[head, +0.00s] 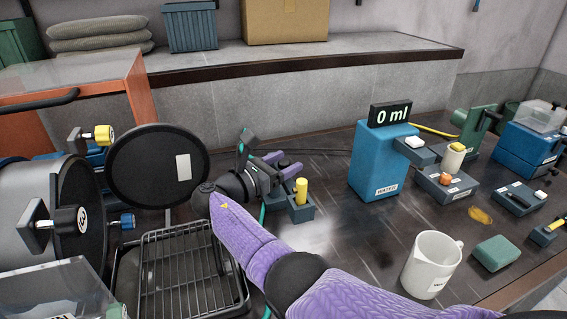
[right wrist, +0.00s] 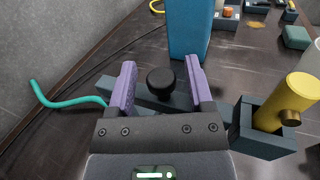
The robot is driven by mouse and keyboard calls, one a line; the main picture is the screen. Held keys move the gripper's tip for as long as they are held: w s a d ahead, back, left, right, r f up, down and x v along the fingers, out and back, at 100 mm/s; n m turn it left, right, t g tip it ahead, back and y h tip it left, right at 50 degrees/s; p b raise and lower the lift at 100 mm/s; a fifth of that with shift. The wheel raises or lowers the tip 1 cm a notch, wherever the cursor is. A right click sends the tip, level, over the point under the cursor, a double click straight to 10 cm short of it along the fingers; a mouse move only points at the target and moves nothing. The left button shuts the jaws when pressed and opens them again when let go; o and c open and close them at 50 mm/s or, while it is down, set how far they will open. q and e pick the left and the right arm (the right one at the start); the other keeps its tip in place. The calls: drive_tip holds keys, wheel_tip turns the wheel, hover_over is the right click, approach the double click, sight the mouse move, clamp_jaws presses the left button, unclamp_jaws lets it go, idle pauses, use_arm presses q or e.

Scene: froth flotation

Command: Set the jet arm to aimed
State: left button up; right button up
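A dark blue-grey bar with a round black knob (right wrist: 161,83) shows in the right wrist view; it appears to be the jet arm (right wrist: 147,98). My right gripper (right wrist: 160,74) is open, with one purple finger on each side of the knob. Gaps show between knob and fingers. A yellow cylinder (right wrist: 285,104) stands in a dark holder at the right; it also shows in the head view (head: 301,191). In the head view my right gripper (head: 282,166) reaches over this fixture and hides much of it. No aimed mark is readable. My left gripper is not in view.
A blue water tank (head: 376,170) with a "0 ml" display (head: 390,113) stands right of the fixture. A white jug (head: 431,264) and green sponge (head: 496,253) are at front right. A wire rack (head: 190,272) and round black lid (head: 158,165) are left. A teal hose (right wrist: 62,102) runs nearby.

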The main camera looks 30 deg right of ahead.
drive_tip(key=s+a, duration=0.1)
drive_tip(key=a, duration=0.8)
drive_tip(key=shift+s+a, duration=0.2)
drive_tip(key=shift+a, duration=0.2)
